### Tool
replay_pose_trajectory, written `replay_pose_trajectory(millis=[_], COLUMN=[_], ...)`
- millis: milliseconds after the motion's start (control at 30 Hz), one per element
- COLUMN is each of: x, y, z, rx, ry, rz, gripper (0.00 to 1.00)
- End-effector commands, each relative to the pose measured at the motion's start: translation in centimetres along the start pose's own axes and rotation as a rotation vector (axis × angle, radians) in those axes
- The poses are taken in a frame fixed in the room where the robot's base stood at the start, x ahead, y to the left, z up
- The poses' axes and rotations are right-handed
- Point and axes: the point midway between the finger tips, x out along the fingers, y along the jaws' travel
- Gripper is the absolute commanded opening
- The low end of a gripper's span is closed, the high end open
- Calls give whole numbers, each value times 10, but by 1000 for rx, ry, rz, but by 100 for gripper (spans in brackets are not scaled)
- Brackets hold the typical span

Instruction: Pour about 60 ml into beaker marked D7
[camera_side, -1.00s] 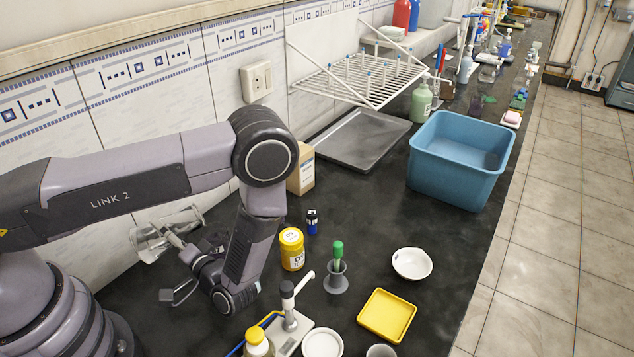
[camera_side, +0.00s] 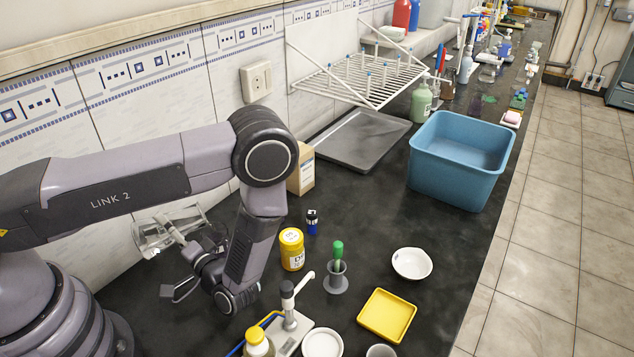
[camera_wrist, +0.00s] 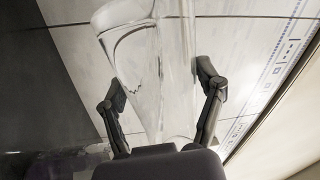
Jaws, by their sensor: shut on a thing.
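My gripper (camera_side: 187,243) is shut on a clear glass vessel (camera_side: 152,238), beside the tiled wall at the left. The vessel lies strongly tilted, almost on its side, above the bench. In the wrist view my fingers (camera_wrist: 161,88) stand on both sides of the clear glass (camera_wrist: 135,55). Overlapping glass outlines there leave it unclear whether a second vessel is behind. I cannot tell how much liquid it holds. I can read no D7 mark on any beaker. My arm hides part of the bench near the wall.
A yellow jar (camera_side: 291,250) with a partly readable label and a small dark bottle (camera_side: 312,222) stand right of my wrist. A green-topped item in a grey holder (camera_side: 337,279), a white bowl (camera_side: 412,264), a yellow tray (camera_side: 386,315) and a blue tub (camera_side: 455,180) are farther right.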

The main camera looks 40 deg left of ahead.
Motion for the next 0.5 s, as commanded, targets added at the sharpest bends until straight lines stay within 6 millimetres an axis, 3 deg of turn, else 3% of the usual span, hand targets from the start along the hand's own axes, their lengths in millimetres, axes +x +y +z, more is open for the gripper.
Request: replay_pose_trajectory(millis=[500], x=[3], y=[0], z=[5], rx=[13], ry=[4], rz=[-6], gripper=[28])
